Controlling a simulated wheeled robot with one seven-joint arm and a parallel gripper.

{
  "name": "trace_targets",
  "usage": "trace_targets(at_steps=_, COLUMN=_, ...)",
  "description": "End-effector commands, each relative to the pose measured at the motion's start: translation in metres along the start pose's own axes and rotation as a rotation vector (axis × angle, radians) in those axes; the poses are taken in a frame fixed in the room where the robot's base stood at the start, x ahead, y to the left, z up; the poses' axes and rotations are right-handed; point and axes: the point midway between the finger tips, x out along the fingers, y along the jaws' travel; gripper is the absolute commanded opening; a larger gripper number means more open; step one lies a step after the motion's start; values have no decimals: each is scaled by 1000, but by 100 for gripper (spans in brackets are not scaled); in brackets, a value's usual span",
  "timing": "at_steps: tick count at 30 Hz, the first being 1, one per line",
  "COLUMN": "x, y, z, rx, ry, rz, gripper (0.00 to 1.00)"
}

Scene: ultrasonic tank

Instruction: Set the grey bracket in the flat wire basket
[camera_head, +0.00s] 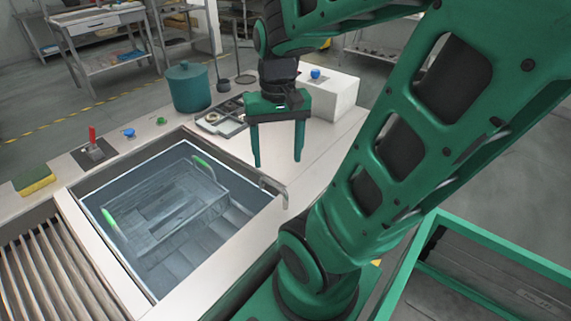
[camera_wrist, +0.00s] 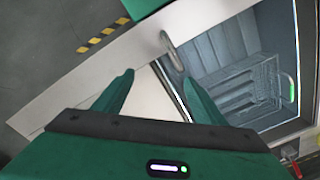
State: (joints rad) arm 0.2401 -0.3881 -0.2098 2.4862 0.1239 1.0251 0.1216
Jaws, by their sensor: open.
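The wire basket (camera_head: 184,224) sits in the water of the sunken tank (camera_head: 236,222). It has bright green grips at two opposite ends and looks empty. In the wrist view the basket (camera_wrist: 262,84) shows at the right, under water. My green gripper (camera_head: 277,162) is open and empty, pointing down above the pale counter, to the right of the tank. I cannot make out a grey bracket for certain in either view.
A dark compartment tray (camera_head: 222,118) with small parts lies behind the tank. A teal lidded pot (camera_head: 188,87) and a white block (camera_head: 334,96) with a blue knob stand nearby. A curved metal pipe (camera_head: 273,187) rises at the tank's right rim. A green-edged bin (camera_head: 500,256) is at right.

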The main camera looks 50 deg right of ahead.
Motion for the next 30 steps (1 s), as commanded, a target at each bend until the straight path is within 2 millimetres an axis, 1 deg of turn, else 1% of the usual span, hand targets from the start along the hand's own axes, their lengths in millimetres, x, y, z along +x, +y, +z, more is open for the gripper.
trace_targets(at_steps=1, x=1, y=9, z=12, rx=-28, ry=3, rz=0, gripper=65)
trace_targets(at_steps=4, x=3, y=21, z=27, rx=-75, ry=-1, rz=2, gripper=65)
trace_targets(at_steps=6, x=5, y=16, z=41, rx=-94, ry=-2, rz=2, gripper=65)
trace_targets(at_steps=8, x=6, y=17, z=44, rx=-104, ry=-3, rz=3, gripper=65)
trace_targets(at_steps=23, x=6, y=18, z=44, rx=-107, ry=-4, rz=3, gripper=65)
trace_targets(at_steps=25, x=10, y=11, z=35, rx=-107, ry=-15, rz=11, gripper=65)
trace_targets(at_steps=30, x=11, y=10, z=34, rx=-107, ry=-15, rz=11, gripper=65)
